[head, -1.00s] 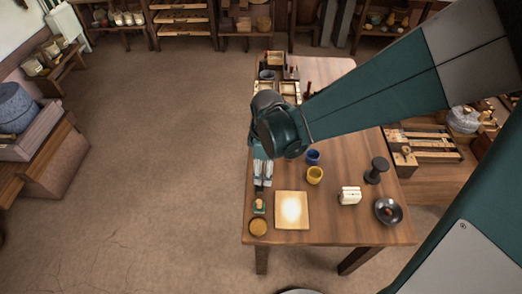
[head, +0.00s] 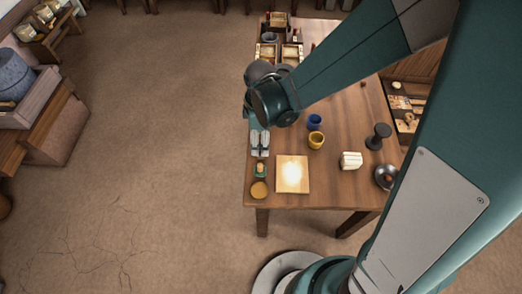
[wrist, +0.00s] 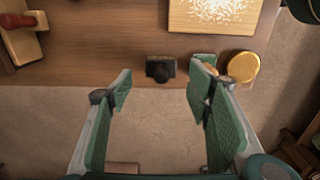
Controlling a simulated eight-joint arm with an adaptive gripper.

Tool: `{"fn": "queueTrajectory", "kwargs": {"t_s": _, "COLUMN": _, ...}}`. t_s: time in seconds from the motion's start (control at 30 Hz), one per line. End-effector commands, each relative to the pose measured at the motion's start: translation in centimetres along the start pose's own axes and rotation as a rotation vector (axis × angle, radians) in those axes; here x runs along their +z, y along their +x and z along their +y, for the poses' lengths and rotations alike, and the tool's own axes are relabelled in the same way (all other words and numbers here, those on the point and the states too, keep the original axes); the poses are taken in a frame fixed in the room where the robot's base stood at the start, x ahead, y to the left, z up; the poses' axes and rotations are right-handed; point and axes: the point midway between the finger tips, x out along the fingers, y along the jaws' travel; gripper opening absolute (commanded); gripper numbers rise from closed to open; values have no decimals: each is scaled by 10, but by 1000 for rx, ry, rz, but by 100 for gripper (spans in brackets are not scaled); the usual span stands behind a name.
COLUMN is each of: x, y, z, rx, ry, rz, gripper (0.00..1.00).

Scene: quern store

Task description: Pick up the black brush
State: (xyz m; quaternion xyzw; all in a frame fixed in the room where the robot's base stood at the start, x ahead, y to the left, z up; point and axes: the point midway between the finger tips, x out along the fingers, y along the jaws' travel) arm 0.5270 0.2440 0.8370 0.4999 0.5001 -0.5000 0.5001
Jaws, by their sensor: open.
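A small dark block-like thing with a rounded knob, which looks like the black brush (wrist: 160,68), sits at the table edge in the wrist view. My gripper (wrist: 160,84) is open and empty, with its green-padded fingers apart on either side of the brush's line. The brush appears just beyond the fingertips, and I cannot tell the height between them. In the head view my gripper (head: 260,151) points down over the table's left edge, and the brush is hidden there by the gripper.
A green item with an orange top (head: 261,170) stands close to the gripper, beside a yellow round lid (head: 259,189). A board with pale grains (head: 292,174) lies to the right. Yellow (head: 316,140) and blue (head: 314,122) cups, a white block (head: 350,160) and a dark bowl (head: 386,177) stand further right.

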Motion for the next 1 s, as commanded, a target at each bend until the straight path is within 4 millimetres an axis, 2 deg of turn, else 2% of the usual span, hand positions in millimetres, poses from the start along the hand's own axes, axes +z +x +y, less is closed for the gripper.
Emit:
{"fn": "queueTrajectory", "kwargs": {"t_s": 0.13, "x": 0, "y": 10, "z": 0, "rx": 0, "ry": 0, "rz": 0, "gripper": 50}}
{"fn": "queueTrajectory", "kwargs": {"t_s": 0.63, "x": 0, "y": 16, "z": 0, "rx": 0, "ry": 0, "rz": 0, "gripper": 50}}
{"fn": "queueTrajectory", "kwargs": {"t_s": 1.0, "x": 1, "y": 52, "z": -1, "rx": 0, "ry": 0, "rz": 0, "gripper": 50}}
